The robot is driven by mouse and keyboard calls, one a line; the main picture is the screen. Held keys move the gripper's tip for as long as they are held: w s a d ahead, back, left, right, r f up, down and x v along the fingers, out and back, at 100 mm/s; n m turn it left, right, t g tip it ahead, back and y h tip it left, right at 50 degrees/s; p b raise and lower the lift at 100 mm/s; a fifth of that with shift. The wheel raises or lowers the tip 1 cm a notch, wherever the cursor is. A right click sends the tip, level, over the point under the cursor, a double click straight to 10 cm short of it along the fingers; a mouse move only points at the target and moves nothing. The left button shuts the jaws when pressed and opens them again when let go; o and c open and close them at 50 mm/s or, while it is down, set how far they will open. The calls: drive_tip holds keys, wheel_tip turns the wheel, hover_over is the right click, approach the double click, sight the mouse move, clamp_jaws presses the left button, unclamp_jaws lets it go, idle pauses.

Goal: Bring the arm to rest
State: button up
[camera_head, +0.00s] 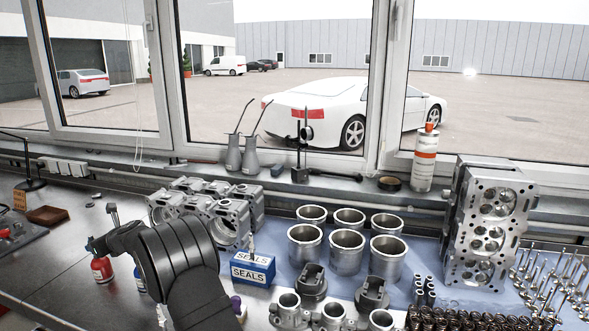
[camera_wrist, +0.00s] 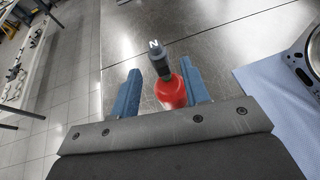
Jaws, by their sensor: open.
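My gripper (camera_wrist: 160,68) is open, its two blue fingers apart in the wrist view. A red bottle (camera_wrist: 172,95) with a grey nozzle cap marked N shows in the gap between the fingers. No finger clearly touches it, and I cannot tell how deep it sits between them. In the head view my dark arm (camera_head: 178,262) reaches over the left part of the bench, and its gripper is mostly hidden there.
A blue SEALS box (camera_head: 252,269) stands right of my arm, near cylinder liners (camera_head: 346,252) and a grey engine block (camera_head: 228,220). A cylinder head (camera_head: 487,228) stands upright at right. The metal bench (camera_head: 50,262) has bare room at left.

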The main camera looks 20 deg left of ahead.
sight(91, 237)
drive_tip(key=x, duration=0.5)
wheel_tip(91, 237, up, 4)
drive_tip(key=shift+r, duration=0.2)
drive_tip(key=w+d+r, duration=0.6)
drive_tip(key=d+r, duration=0.1)
drive_tip(key=d, duration=0.3)
drive_tip(key=w+d+m+t+h, duration=0.2)
drive_tip(key=w+d+m+t, duration=0.35)
drive_tip(key=w+d, duration=1.1)
drive_tip(key=w+d+m+t+h, duration=0.2)
drive_tip(key=w+d, duration=0.1)
drive_tip(key=d, duration=0.8)
drive_tip(key=w+d+f+m+t+h, duration=0.1)
drive_tip(key=w+d+m+t+h, duration=0.1)
drive_tip(key=d, duration=1)
drive_tip(key=shift+w+f+m+h, duration=0.2)
drive_tip(key=shift+w+m+h, duration=0.35)
drive_tip(key=shift+w, duration=0.2)
drive_tip(key=shift+o, duration=0.2)
drive_tip(key=shift+d, duration=0.1)
